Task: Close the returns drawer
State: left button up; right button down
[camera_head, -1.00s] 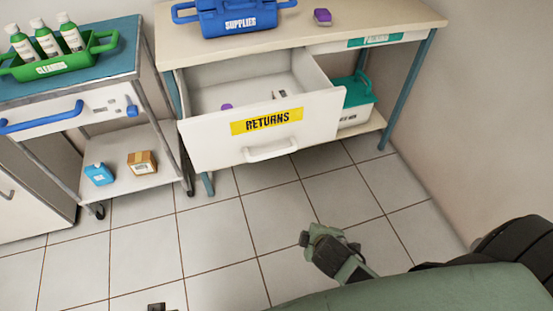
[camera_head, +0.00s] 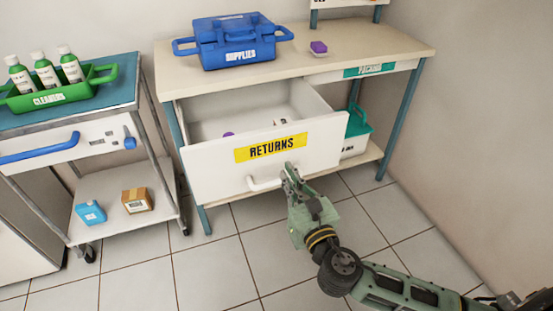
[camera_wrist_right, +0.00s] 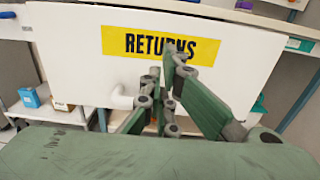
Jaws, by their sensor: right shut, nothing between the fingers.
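The returns drawer (camera_head: 320,143) is pulled out from under the bench top, its white front carrying a yellow RETURNS label (camera_head: 271,148). A small purple item and another small item lie inside it. Its white handle (camera_head: 262,183) is below the label. My right gripper (camera_head: 289,168) is shut and empty, its tips at the drawer front beside the handle's right end; I cannot tell if they touch. In the right wrist view the shut fingers (camera_wrist_right: 168,65) point at the front just below the label (camera_wrist_right: 115,40). My left gripper is not in view.
A blue SUPPLIES box (camera_head: 235,42) and a purple item (camera_head: 319,47) stand on the bench top (camera_head: 385,42). A cart with a green CLEANERS caddy (camera_head: 95,87) stands left. The floor in front is clear.

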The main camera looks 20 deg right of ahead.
aim_at(272, 151)
jog(key=w, duration=0.6)
jog(key=shift+w+a+b, duration=0.1)
jog(key=shift+w+b, duration=0.2)
jog(key=shift+b, duration=0.1)
jog(key=shift+w, duration=0.75)
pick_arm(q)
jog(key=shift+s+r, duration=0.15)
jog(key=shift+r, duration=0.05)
pick_arm(e)
jog(key=shift+w, duration=0.1)
